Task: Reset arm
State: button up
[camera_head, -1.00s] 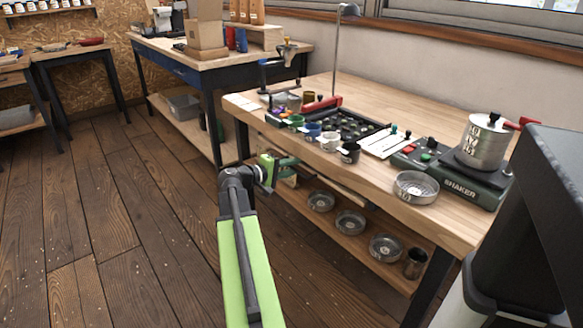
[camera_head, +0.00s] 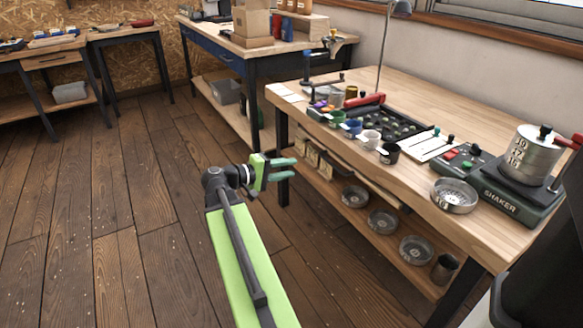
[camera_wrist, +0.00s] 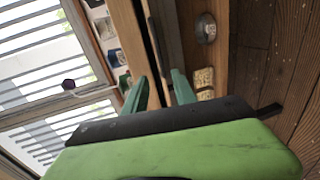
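My gripper (camera_head: 284,169) is at the end of my green arm, out over the floor just left of the workbench (camera_head: 300,90). It points right, toward the bench's left front leg. Its two green fingers stand apart with nothing between them. In the wrist view the fingers (camera_wrist: 160,92) are also apart and empty, with the bench edge and lower shelf beyond them.
The bench holds several small cups, a dark tray, a metal sieve (camera_head: 454,195) and a shaker (camera_head: 515,185) with a metal pot (camera_head: 535,150). Several bowls sit on its lower shelf. A blue-fronted table (camera_head: 205,58) stands behind. The wooden floor at left is clear.

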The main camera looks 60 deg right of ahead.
jog(key=w+a+f+n+t+y, duration=0.1)
jog(key=w+a+f+n+t, duration=0.2)
jog(key=w+a, duration=0.7)
jog(key=w+a+f+n+t+y, duration=0.15)
jog(key=w+a+f+t, duration=0.3)
jog(key=w+a, duration=0.6)
jog(key=s+a+f+y, duration=0.1)
jog(key=a+f+y, duration=0.3)
jog(key=a, duration=0.7)
jog(key=a+f+n+y, duration=0.1)
jog(key=a+f+y, duration=0.25)
jog(key=a, duration=0.75)
jog(key=s+a+f+y, duration=0.1)
jog(key=a+f+y, duration=0.3)
jog(key=a, duration=0.7)
notch_tip(320, 180, up, 37)
jog(key=p, duration=3.6)
jog(key=shift+d+p, duration=0.15)
jog(key=shift+p, duration=0.25)
jog(key=shift+f, duration=0.15)
